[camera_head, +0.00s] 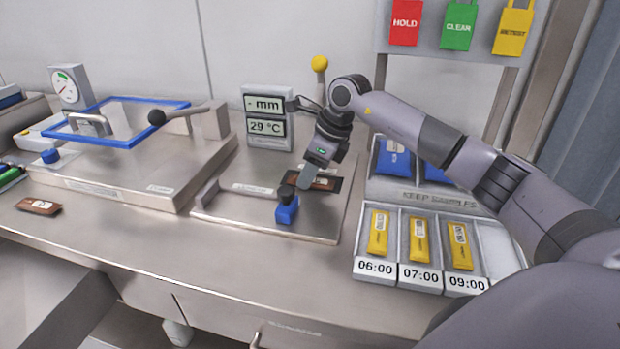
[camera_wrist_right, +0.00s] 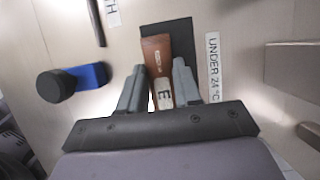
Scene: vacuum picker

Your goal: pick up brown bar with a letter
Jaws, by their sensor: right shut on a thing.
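A brown bar (camera_wrist_right: 157,55) with a white label lettered "E" lies between the fingers of my right gripper (camera_wrist_right: 160,75) in the right wrist view. The fingers are shut on it from both sides. A dark pad (camera_wrist_right: 180,38) shows beneath the bar. In the head view, my right gripper (camera_head: 309,178) points down at the metal plate in the middle of the bench, and the bar (camera_head: 326,182) is partly hidden by it. A second brown bar (camera_head: 38,206) with a white label lies on the bench at the far left. My left gripper is not in view.
A blue block with a black knob (camera_head: 287,208) stands just in front of my right gripper. A display reading 29 °C (camera_head: 267,127) stands behind. Yellow packets (camera_head: 419,240) lie in bins at right. A blue-framed device (camera_head: 122,135) stands at left.

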